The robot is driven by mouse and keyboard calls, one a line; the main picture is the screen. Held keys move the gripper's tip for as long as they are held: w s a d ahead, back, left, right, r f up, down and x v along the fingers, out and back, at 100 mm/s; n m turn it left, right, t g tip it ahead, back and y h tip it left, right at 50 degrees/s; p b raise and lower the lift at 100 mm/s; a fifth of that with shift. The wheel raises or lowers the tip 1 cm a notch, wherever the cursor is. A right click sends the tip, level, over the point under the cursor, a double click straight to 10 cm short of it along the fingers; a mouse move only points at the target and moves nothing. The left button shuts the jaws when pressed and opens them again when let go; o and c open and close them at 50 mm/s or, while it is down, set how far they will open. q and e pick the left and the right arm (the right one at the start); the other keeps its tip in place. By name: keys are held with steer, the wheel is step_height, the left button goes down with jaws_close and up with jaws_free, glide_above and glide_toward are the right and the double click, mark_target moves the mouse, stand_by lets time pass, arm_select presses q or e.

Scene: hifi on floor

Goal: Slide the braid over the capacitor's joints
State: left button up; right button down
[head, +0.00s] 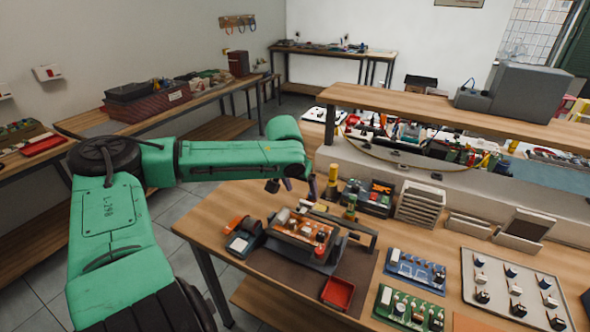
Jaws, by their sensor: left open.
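My left gripper (280,186) hangs at the end of the green arm, above the back left of the workbench. Its dark fingers are apart, and I see nothing between them. Below it, an orange-brown circuit board (298,234) with several small parts sits tilted in a dark holder (318,262). The gripper is above and apart from the board. A pale part (283,215) stands at the board's left; I cannot tell whether it is the capacitor. The braid and the capacitor's joints are too small to make out. My right gripper is not in view.
A red tray (338,293) lies on the brown mat before the holder. A dark device (244,236) stands left of it. A blue board (415,269), a green board (410,309) and a white panel (515,290) lie right. A raised shelf (440,110) runs behind.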

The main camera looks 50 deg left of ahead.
arm_select(q)
steer(key=a+b+v, duration=0.1)
steer(key=b+v, duration=0.1)
steer(key=v, duration=0.6)
steer(key=shift+d+b, duration=0.4)
steer(key=shift+r, duration=0.1)
